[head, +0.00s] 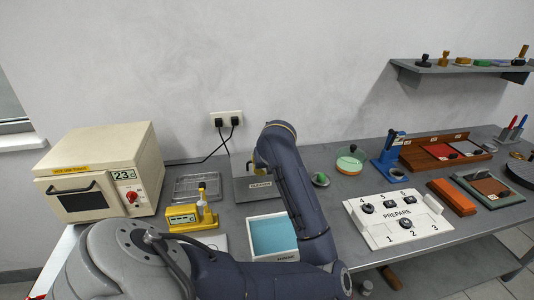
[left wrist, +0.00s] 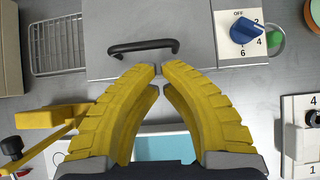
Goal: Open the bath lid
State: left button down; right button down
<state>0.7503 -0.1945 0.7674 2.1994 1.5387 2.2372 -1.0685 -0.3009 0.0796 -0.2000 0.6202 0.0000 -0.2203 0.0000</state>
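The bath is a grey box, partly hidden behind my left arm in the head view (head: 243,192). In the left wrist view its flat grey lid (left wrist: 205,20) carries a black bar handle (left wrist: 143,47) and lies flat, looking closed. A blue knob (left wrist: 243,31) marked OFF, 2, 4, 6 sits right of the lid. My left gripper (left wrist: 160,70) has yellow ribbed fingers whose tips nearly meet, with nothing between them. The tips appear just in front of the handle, apart from it in the picture; their height above it is unclear. My right gripper is not in view.
A white tray with a turquoise inside (head: 252,253) stands in front of the bath. A yellow device (head: 185,218) and a wire rack (head: 197,186) are to its left, beside a cream oven (head: 95,180). A white PREPARE panel (head: 385,232) lies to the right.

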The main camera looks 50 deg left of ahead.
pick_arm(q)
jog(key=shift+x, duration=1.15)
jog(key=shift+s+a, duration=0.1)
